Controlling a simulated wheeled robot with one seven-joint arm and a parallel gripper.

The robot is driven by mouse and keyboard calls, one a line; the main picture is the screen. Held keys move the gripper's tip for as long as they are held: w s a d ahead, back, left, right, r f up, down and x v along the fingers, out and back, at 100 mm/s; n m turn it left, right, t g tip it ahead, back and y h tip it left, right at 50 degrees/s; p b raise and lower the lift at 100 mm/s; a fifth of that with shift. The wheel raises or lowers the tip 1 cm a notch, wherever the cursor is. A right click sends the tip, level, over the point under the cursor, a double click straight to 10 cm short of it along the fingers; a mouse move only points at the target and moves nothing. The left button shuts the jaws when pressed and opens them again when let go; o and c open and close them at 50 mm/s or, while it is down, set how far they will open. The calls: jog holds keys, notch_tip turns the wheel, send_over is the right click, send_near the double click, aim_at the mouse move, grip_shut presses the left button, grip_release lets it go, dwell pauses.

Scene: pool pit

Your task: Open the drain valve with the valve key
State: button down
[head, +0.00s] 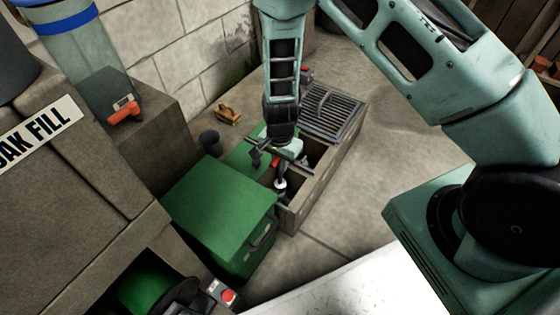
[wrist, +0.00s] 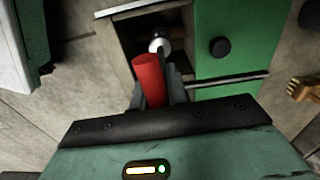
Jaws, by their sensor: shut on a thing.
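My gripper (head: 284,149) is over the open end of the pit (head: 325,186), pointing down. It is shut on the valve key, a dark T-bar with a red grip (head: 275,162). The red grip (wrist: 149,76) shows large at the fingers in the wrist view, with the dark bar reaching out to the right. A pale metal round part (head: 280,186) is below the gripper at the pit opening; it also shows in the wrist view (wrist: 159,42). I cannot tell whether it belongs to the key or the valve. The key's lower end and the drain valve are not clearly visible.
A slatted grate (head: 333,112) covers the pit's far end. A green case (head: 218,212) stands close on the left, with a green panel behind it. A yellow-brown tool (head: 228,115) and a dark cup (head: 210,143) are near the wall. Floor at right is clear.

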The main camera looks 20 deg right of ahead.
jog(key=shift+f, duration=0.2)
jog(key=shift+f, duration=0.6)
dwell(0.6)
jog(key=shift+f+b, duration=0.35)
jog(key=shift+f, duration=0.6)
dwell(0.5)
